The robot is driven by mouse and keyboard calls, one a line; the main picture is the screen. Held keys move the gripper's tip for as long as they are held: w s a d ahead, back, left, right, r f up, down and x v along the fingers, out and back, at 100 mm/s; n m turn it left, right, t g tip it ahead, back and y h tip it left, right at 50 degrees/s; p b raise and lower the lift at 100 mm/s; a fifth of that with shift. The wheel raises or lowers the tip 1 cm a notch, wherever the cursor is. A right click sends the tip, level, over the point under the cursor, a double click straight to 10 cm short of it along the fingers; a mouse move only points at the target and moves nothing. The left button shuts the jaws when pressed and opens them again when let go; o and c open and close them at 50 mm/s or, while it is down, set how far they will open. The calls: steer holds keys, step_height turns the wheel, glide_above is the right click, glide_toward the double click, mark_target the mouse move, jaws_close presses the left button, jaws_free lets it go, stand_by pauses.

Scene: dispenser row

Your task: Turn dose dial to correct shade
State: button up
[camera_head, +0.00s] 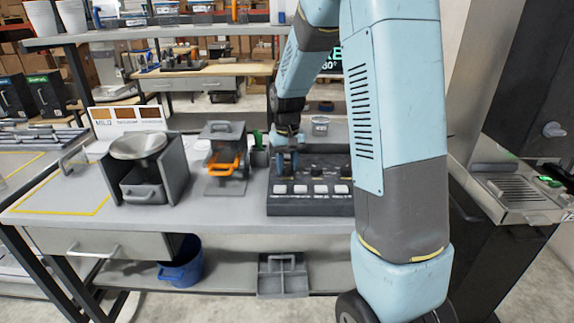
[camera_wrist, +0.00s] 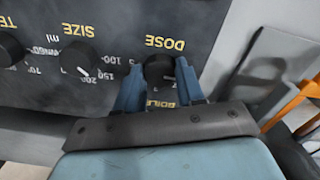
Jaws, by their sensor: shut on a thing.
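In the wrist view the black dose dial (camera_wrist: 159,67) sits under the word DOSE, upside down in this view. My gripper (camera_wrist: 160,82) has one blue finger on each side of the dial and is shut on it. The dial's pointer cannot be made out. In the head view my gripper (camera_head: 287,163) reaches down to the left end of the dark control panel (camera_head: 310,208), and the dose dial is hidden there. A shade card (camera_head: 128,117) marked MILD at its left, with several brown swatches, stands at the back left of the bench.
The size dial (camera_wrist: 78,58) is beside the dose dial, and another dial (camera_wrist: 10,50) is further left. White buttons (camera_head: 320,189) line the panel. Left of it stand an orange-handled device (camera_head: 222,163) and a grey grinder-like unit (camera_head: 140,146). My arm hides the panel's right end.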

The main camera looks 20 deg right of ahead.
mark_target(287, 167)
steer(key=shift+w+r+n, duration=0.1)
steer(key=shift+w+n, duration=0.05)
steer(key=shift+n, duration=0.25)
steer(key=o, duration=1)
steer(key=shift+o, duration=0.2)
step_height(287, 167, up, 14)
steer(key=shift+f, duration=0.2)
steer(key=shift+a, duration=0.1)
